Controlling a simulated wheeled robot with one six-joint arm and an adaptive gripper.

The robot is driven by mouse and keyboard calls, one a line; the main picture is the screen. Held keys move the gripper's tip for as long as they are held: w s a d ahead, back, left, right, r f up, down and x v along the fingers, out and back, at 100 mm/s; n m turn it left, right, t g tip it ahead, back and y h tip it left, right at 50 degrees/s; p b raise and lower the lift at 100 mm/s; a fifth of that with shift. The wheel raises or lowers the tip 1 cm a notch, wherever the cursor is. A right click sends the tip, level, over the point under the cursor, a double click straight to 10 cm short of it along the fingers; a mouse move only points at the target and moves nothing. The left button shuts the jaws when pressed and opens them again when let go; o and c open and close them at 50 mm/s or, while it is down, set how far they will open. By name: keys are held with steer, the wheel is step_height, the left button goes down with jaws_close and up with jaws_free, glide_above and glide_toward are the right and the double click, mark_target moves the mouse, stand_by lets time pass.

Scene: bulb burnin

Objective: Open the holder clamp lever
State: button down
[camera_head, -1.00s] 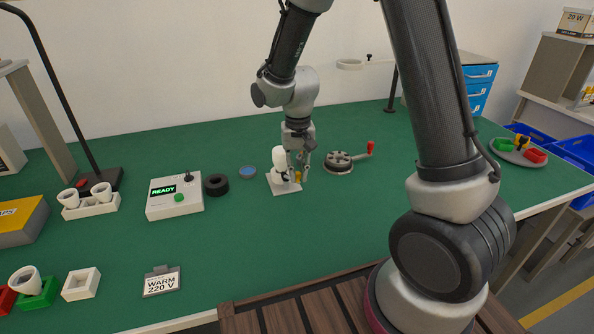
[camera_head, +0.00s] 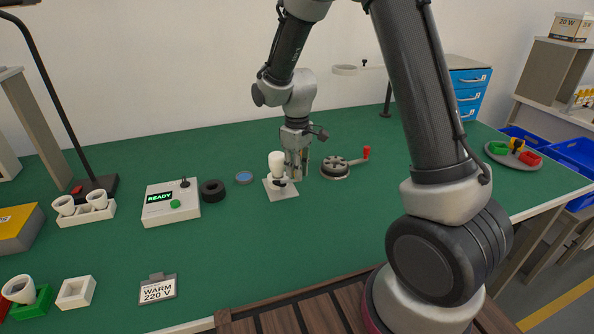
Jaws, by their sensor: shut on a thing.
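The holder is a small white base plate (camera_head: 282,193) with a dark clamp part (camera_head: 281,182), near the middle of the green table. A white, rounded, bulb-like part (camera_head: 277,164) stands upright above the clamp. My gripper (camera_head: 298,178) points down just right of this white part, low over the plate's right side. Its fingers are close together and shut on what seems to be the clamp lever. The fingers hide the lever, so its exact position cannot be told.
A round grey fixture with a red-knobbed crank (camera_head: 335,168) stands close on the right. A blue disc (camera_head: 244,177), a black ring (camera_head: 212,190) and a control box reading READY (camera_head: 172,203) stand left.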

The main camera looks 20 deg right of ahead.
steer(key=shift+w+n, duration=0.3)
steer(key=shift+n, duration=0.4)
steer(key=c, duration=1.4)
jaws_free()
steer(key=shift+o, duration=0.2)
step_height(320, 180, up, 12)
